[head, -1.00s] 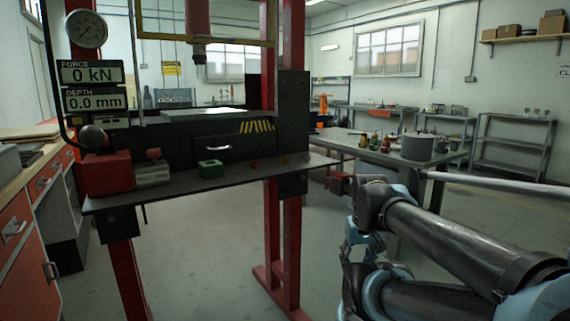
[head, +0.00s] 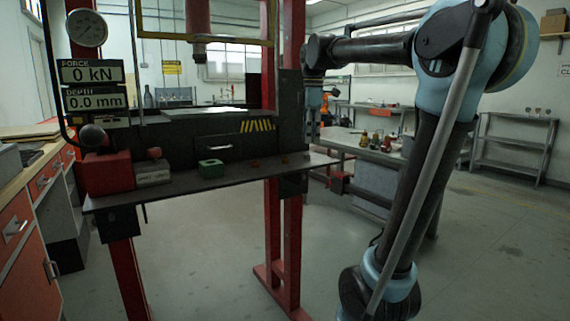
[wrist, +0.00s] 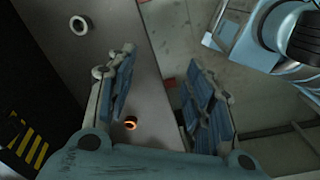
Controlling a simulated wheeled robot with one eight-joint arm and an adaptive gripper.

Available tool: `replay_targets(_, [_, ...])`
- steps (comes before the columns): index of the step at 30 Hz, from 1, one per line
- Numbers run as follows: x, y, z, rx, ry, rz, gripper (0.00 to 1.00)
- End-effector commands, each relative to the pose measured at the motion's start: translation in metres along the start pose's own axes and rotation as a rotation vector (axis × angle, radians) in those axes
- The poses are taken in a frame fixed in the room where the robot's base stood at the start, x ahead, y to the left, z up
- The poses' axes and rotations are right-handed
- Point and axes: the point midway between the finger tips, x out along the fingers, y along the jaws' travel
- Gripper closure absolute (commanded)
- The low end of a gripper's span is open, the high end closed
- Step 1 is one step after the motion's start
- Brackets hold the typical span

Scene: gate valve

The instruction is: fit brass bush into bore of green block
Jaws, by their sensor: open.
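The green block (head: 211,168) sits on the press's dark shelf, its bore showing as a dark opening on top. Two small reddish-brown pieces lie to its right on the shelf, a left one (head: 254,163) and a right one (head: 285,160). The wrist view shows a pale ring (wrist: 79,25) and a small orange-glinting ring (wrist: 130,124) on a flat grey surface. I cannot tell which is the brass bush. My gripper (wrist: 160,60) is open and empty above the shelf edge; the orange-glinting ring appears low beside its left finger. In the head view its fingers are not clear.
The press shelf (head: 225,180) also holds a red box (head: 107,173) and a grey block (head: 152,172) at left. Red press posts (head: 272,235) stand below. A workbench (head: 350,142) with bottles stands behind to the right. The floor in front is clear.

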Motion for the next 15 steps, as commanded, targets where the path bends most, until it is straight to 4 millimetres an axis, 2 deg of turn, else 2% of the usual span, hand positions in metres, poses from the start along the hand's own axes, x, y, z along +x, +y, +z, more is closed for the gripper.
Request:
replay_targets(1, [-0.013, 0.015, -0.011, -0.079, 0.0, -0.007, 0.52])
replay_targets(6, [-0.046, 0.053, -0.046, -0.352, 0.001, -0.031, 0.52])
replay_targets(10, [-0.062, 0.072, -0.066, -0.507, 0.003, -0.046, 0.52])
replay_targets(15, [-0.071, 0.084, -0.08, -0.615, 0.005, -0.055, 0.52])
